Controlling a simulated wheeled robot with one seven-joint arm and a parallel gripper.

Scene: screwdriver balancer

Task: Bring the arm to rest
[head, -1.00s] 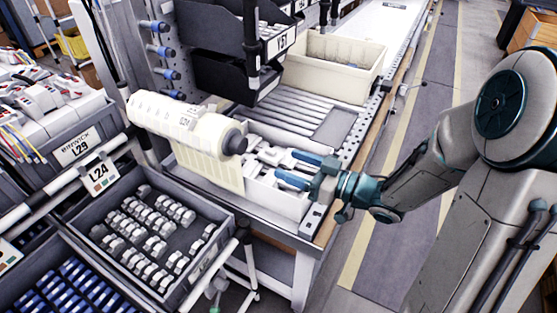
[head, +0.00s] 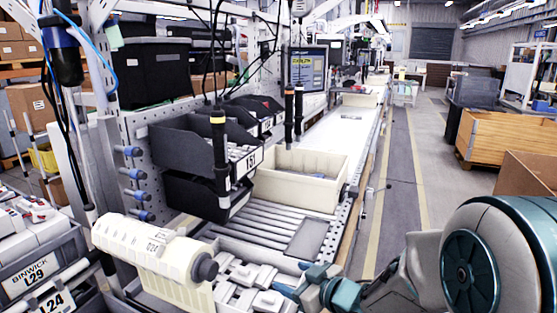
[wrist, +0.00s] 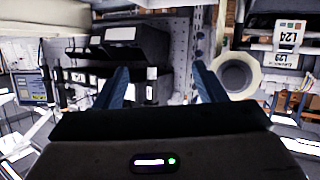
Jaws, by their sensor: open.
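My gripper (head: 292,285) is low in the head view, over the front end of the workbench and right of the label roll (head: 160,254). In the wrist view my gripper (wrist: 160,85) shows two blue fingers spread apart with nothing between them. Beyond the fingers are black bins (wrist: 130,45) and a perforated panel (wrist: 174,70). The end of the label roll (wrist: 238,76) is just right of the right finger. No object is held.
A cream bin (head: 300,177) stands on the bench behind the rollers (head: 262,232). A screwdriver with a yellow band (head: 219,150) hangs in front of the black bins. White parts (head: 250,275) lie near my gripper. The aisle (head: 400,190) on the right is clear.

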